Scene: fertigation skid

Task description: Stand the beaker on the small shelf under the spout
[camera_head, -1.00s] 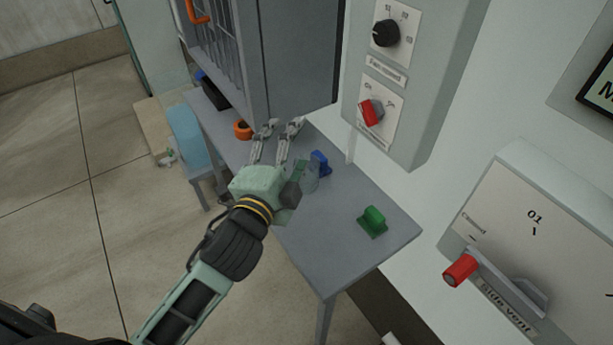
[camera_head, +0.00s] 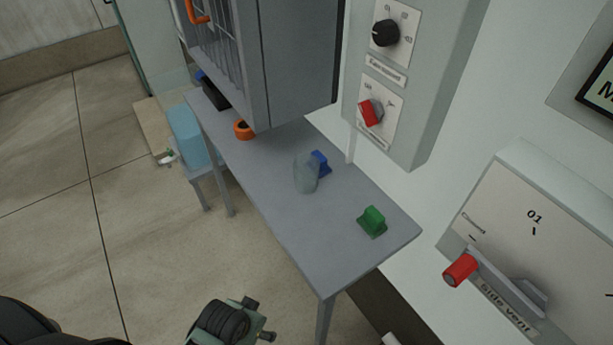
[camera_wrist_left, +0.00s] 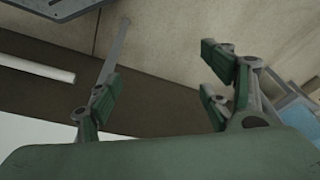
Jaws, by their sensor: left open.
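A clear, greyish beaker (camera_head: 306,174) stands upright on the grey table, just left of a small blue item. No gripper touches it. My left gripper (camera_wrist_left: 162,75) shows in the left wrist view with its green-padded fingers wide apart and nothing between them. In the head view only part of my left arm shows at the bottom edge, well away from the beaker. I cannot make out a spout or a small shelf under one. My right gripper is not in view.
The grey table (camera_head: 270,180) also holds a blue item (camera_head: 321,163), a green item (camera_head: 372,221) and an orange ring (camera_head: 243,129). A grey cabinet (camera_head: 295,60) overhangs its far end. A control box (camera_head: 420,100) with knobs and a side vent panel (camera_head: 540,250) stand right.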

